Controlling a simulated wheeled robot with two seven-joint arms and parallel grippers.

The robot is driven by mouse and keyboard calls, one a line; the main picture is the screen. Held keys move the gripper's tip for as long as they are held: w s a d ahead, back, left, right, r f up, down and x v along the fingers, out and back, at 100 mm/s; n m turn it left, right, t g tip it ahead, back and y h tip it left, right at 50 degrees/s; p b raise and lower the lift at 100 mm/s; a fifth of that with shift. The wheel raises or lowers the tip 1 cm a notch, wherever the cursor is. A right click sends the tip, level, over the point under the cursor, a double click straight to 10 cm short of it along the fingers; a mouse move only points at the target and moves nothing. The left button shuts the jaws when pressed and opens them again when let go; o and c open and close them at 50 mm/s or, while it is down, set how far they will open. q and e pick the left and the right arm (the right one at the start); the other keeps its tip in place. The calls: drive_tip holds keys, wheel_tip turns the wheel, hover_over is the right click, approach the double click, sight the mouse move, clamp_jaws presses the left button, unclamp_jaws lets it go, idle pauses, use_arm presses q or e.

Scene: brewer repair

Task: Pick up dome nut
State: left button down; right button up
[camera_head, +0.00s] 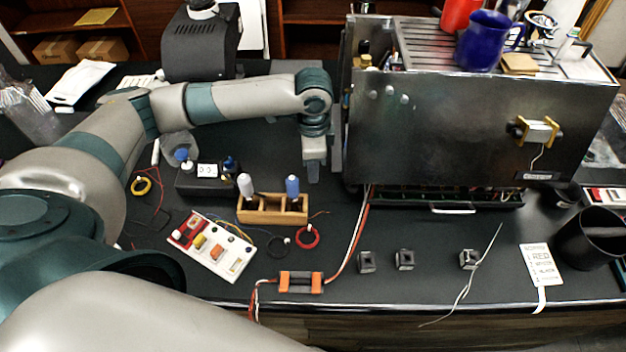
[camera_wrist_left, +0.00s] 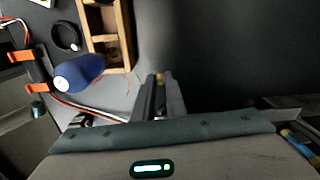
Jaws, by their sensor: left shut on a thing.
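My left gripper (camera_head: 314,172) points down beside the left side of the metal brewer (camera_head: 480,125), to the right of the wooden block. In the left wrist view its two fingers (camera_wrist_left: 160,84) are close together, with a small brass-coloured dome nut (camera_wrist_left: 160,77) between the tips. The gripper is shut on it. In the head view I cannot make out the nut; the gripper hides it. My right gripper is not in view.
A wooden holder (camera_head: 272,217) with a white and a blue bottle stands left of the gripper; it also shows in the wrist view (camera_wrist_left: 120,30). An orange-black connector (camera_head: 300,282), several small black blocks and loose wires lie nearer the front edge. A black cup stands far right.

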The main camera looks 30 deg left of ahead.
use_arm(q)
wheel_tip(320, 180, up, 4)
drive_tip(key=shift+f+b, duration=0.1)
drive_tip(key=shift+b, duration=0.45)
drive_tip(key=shift+r, duration=0.6)
